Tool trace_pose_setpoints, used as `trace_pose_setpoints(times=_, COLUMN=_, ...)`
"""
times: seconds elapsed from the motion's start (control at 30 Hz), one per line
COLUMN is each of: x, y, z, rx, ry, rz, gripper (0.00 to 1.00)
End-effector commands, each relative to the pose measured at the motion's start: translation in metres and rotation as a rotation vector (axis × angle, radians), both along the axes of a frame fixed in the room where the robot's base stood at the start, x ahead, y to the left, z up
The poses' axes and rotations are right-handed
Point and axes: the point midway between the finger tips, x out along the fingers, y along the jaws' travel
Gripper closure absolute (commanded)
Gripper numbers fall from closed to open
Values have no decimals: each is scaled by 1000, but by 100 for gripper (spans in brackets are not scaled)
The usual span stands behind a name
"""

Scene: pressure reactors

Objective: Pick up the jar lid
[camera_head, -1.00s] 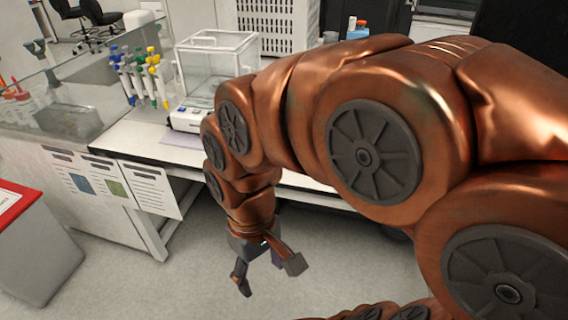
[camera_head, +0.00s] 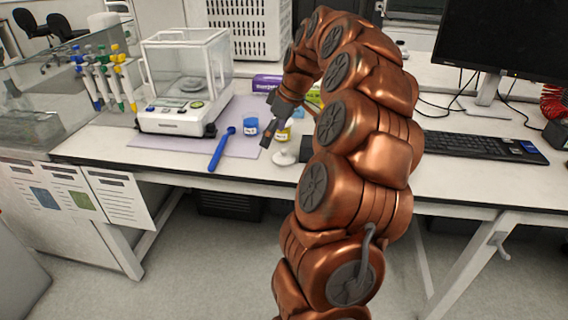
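My gripper (camera_head: 285,122) hangs over the table between the balance and the keyboard. One dark finger shows at its left; the other looks spread to the right and is partly hidden by my arm. I see nothing held between them. A small jar with a yellow label (camera_head: 284,134) stands just below and behind the finger. A white round piece (camera_head: 284,157) lies on the table in front of that jar; it may be the jar lid, but I cannot tell for sure. A small blue container (camera_head: 250,126) stands left of the gripper.
A blue spoon-like tool (camera_head: 221,150) lies on the mat (camera_head: 240,106) beside the balance (camera_head: 184,90). A purple box (camera_head: 266,83) is behind. A keyboard (camera_head: 480,146) and a monitor (camera_head: 500,45) stand at the right. The table's front edge is near the white piece.

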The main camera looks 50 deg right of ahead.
Motion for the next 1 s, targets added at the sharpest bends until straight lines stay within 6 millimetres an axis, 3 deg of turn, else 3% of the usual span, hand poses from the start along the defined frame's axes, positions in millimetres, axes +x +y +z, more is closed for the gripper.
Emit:
trace_pose_setpoints(times=0.03, x=-2, y=-21, z=-10, rx=-8, ry=-9, rz=-12, gripper=6)
trace_pose_setpoints(times=0.1, x=-5, y=-42, z=-15, rx=-20, ry=-22, rz=-17, gripper=6)
trace_pose_setpoints(times=0.27, x=-11, y=-67, z=-21, rx=-36, ry=-38, rz=-25, gripper=6)
trace_pose_setpoints(times=0.77, x=1, y=-63, z=-55, rx=-35, ry=-36, rz=-23, gripper=6)
trace_pose_setpoints(times=1.0, x=12, y=-58, z=-85, rx=-36, ry=-35, rz=-23, gripper=6)
